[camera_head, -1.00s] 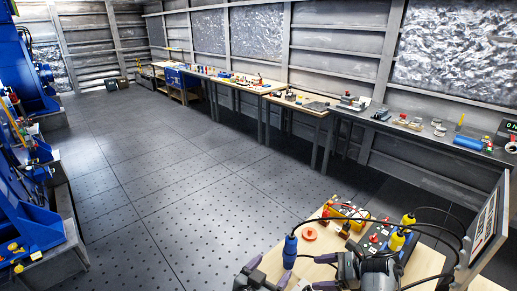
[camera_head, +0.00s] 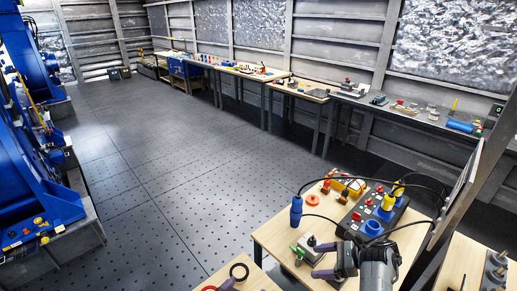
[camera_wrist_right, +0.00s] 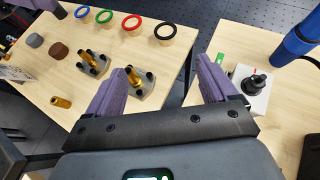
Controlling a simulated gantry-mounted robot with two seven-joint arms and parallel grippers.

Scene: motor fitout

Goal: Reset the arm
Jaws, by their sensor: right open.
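My right gripper (camera_head: 314,261) is at the lower right in the head view, over the near wooden table (camera_head: 270,236). Its jaws are open and empty. In the right wrist view its two purple fingers (camera_wrist_right: 155,72) are spread, with the edge of a table below and nothing between them. A small light box with a black knob (camera_wrist_right: 254,84) lies just beyond the right-hand finger; it also shows in the head view (camera_head: 307,250). A purple piece (camera_head: 226,285) at the bottom edge of the head view may be part of my left gripper; its jaws cannot be read.
A dark control box (camera_head: 372,222) with plugs and a blue cable connector (camera_head: 296,211) stand beside the gripper. Black cables arch above. In the wrist view, coloured rings including a black one (camera_wrist_right: 165,30) and brass fittings (camera_wrist_right: 85,62) lie on the left table. The floor (camera_head: 160,190) is clear.

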